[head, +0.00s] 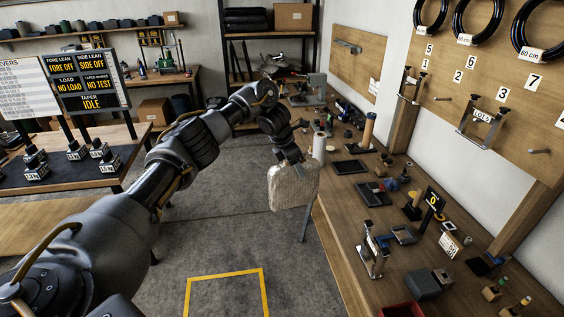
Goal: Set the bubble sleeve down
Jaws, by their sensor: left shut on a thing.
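The bubble sleeve (293,188) is a pale, silvery, padded pouch with a lumpy surface. It hangs upright below my left gripper (290,158), in the middle of the head view. The gripper is shut on its top edge, and the fingertips are small and partly hidden by the wrist. The sleeve hangs at the left edge of the long wooden bench (345,225), as seen in the picture; I cannot tell its height above the floor or whether it touches the bench. My right gripper is not in view.
The bench carries a white roll (319,147), dark trays (350,167), a metal stand (373,250) and a grey block (424,284). A yellow outline (228,275) marks bare floor below. A table with several weights (75,150) stands at left. Pegboards line the right wall.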

